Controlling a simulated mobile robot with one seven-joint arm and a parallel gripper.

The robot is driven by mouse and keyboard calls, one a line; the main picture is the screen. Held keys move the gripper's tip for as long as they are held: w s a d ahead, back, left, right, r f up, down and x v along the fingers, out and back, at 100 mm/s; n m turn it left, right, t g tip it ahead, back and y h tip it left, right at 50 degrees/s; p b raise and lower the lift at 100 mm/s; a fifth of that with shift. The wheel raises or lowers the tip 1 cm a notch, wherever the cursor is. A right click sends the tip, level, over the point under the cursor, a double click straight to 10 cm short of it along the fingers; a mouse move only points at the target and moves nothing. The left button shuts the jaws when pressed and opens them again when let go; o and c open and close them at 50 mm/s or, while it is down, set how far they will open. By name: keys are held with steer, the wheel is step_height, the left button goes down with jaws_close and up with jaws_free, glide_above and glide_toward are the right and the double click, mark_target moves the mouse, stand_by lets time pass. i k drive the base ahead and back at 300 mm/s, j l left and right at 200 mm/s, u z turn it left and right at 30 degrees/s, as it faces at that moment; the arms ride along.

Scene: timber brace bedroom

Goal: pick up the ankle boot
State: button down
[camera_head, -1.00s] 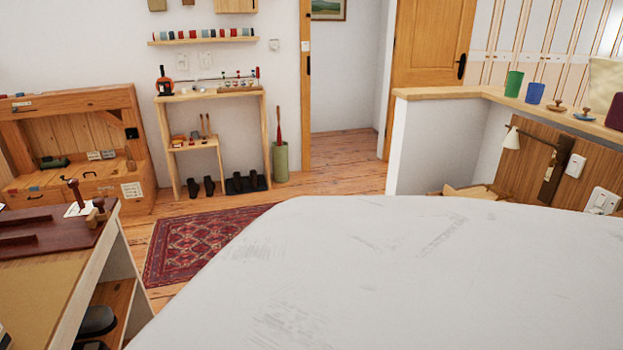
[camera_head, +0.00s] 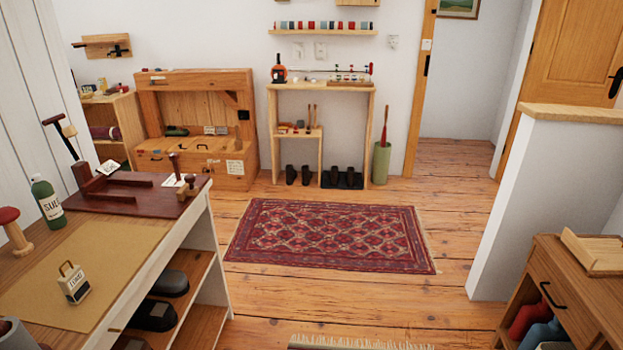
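Several dark boots or shoes stand on the floor under the narrow wooden console table (camera_head: 322,88) at the back wall. One dark pair (camera_head: 298,175) stands at the left. Another dark pair (camera_head: 342,172) stands to its right, seemingly on a dark tray (camera_head: 342,185). More dark footwear (camera_head: 153,314) lies on the shelves under the workbench at the left, partly cut off below. They are too small or dark to tell which is the ankle boot. My gripper is not in view.
A red patterned rug (camera_head: 331,235) lies on the open plank floor before the console. The workbench (camera_head: 105,250) borders the left. A wooden cabinet (camera_head: 575,290) and a white half wall (camera_head: 545,200) border the right. A green umbrella stand (camera_head: 381,162) stands beside the console.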

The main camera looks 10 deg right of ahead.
mark_target(349, 175)
steer(key=z, duration=0.6)
steer(key=i+z, duration=0.3)
steer(key=i, duration=4.9)
steer(key=i+l+u, duration=0.15)
steer(key=i+u, duration=0.15)
steer(key=i, duration=0.25)
steer(key=i+l+u, duration=0.25)
steer(key=i, duration=0.25)
steer(key=i+l+u, duration=0.15)
steer(key=i+u, duration=0.35)
steer(key=i+l+u, duration=0.25)
steer(key=u, duration=0.25)
